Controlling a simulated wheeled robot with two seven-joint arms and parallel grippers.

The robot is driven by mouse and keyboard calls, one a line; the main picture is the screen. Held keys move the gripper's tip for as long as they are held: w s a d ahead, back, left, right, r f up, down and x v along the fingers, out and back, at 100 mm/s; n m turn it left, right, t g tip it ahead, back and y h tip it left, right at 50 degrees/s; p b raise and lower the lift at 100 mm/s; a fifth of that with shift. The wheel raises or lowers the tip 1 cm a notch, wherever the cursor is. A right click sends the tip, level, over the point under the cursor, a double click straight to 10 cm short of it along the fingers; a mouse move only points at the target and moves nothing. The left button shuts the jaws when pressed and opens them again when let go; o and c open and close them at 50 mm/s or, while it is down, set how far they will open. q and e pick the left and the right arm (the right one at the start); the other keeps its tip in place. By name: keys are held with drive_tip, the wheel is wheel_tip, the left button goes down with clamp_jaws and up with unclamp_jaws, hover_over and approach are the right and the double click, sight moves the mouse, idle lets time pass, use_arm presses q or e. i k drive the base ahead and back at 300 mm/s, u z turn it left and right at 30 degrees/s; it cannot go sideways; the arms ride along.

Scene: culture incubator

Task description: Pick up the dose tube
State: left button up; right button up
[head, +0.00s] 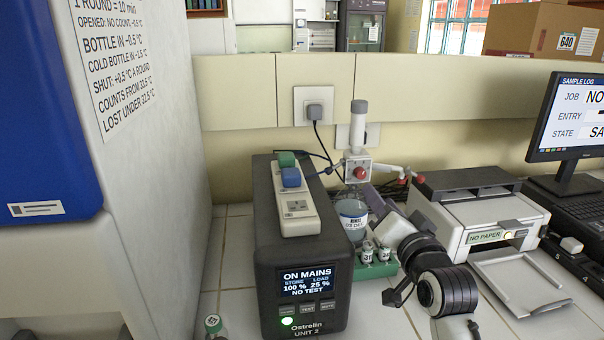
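Small capped vials (368,252) stand in a green rack (376,271) on the bench, right of the dark power unit. My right gripper (395,293) is a dark shape just right of and in front of the rack, apart from the vials as far as I can see. Its finger opening is unclear. My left gripper is out of view.
The power unit (300,258) has a socket strip on top. A labelled cup (352,222) stands behind the rack, near a stand with a white grey-capped cylinder (358,130). A printer (478,215) and monitor (570,118) are right. Tiles left of the unit are mostly clear.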

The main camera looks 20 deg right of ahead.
sight(366, 255)
drive_tip(key=k, duration=1)
